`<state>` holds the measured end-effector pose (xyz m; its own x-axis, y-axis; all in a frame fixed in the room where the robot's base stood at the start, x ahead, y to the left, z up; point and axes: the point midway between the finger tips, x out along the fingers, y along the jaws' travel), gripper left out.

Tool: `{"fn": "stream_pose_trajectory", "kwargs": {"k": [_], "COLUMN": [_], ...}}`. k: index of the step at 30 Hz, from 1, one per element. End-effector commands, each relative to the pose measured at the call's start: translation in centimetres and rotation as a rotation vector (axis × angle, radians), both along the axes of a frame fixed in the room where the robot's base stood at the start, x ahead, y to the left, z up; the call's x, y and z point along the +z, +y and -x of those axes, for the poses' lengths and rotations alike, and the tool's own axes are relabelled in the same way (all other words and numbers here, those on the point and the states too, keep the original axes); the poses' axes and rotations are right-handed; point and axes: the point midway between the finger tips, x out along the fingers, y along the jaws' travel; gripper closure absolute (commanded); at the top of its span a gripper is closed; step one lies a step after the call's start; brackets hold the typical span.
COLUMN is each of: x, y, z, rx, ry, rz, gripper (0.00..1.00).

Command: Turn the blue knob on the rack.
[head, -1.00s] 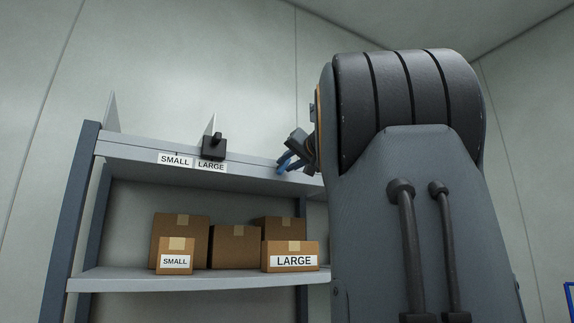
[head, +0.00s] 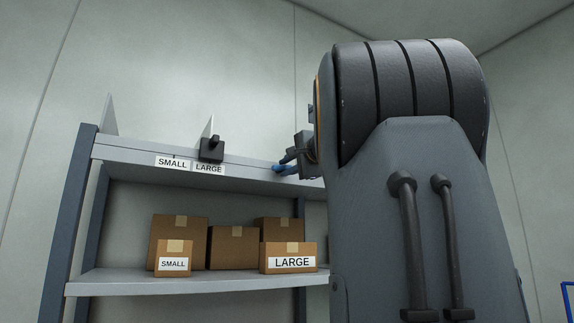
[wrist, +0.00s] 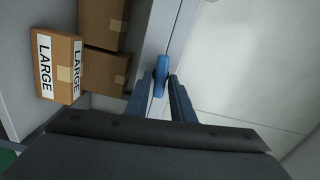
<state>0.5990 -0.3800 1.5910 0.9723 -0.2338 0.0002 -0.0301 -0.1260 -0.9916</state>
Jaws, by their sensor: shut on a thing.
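The blue knob (wrist: 161,62) is on the front edge of the grey rack's upper shelf (wrist: 159,32). In the wrist view its long side runs up the picture. My gripper (wrist: 160,77) has one blue finger on each side of the knob and is shut on it. In the head view my gripper (head: 284,163) is at the right part of the upper shelf's edge (head: 235,176), beside my arm. There the knob cannot be told apart from the blue fingers, and my arm hides the rack's right end.
SMALL (head: 172,162) and LARGE (head: 208,169) labels and a dark block (head: 211,150) sit along the upper shelf's edge. Several cardboard boxes (head: 233,246) stand on the lower shelf (head: 200,282), close to my gripper's left in the wrist view. Bare wall lies to its right.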

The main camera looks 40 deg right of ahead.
Motion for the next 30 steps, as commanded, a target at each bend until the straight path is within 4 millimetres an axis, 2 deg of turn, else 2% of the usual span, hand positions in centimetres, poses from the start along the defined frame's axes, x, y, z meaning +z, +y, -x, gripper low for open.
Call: {"fn": "stream_pose_trajectory", "kwargs": {"k": [10,26,27,28,30], "x": [-0.11,-0.16,-0.16,-0.16,-0.15], "y": [-0.01,-0.02,-0.02,-0.02,-0.01], "z": [-0.01,-0.02,-0.02,-0.02,-0.02], "rx": [0.000,0.000,0.000,0.000,0.000], "ry": [-0.029,-0.033,-0.033,-0.033,-0.033], "rz": [-0.124,-0.142,-0.142,-0.142,-0.142], "gripper": [1.00,1.00,0.72,0.67,0.67]}}
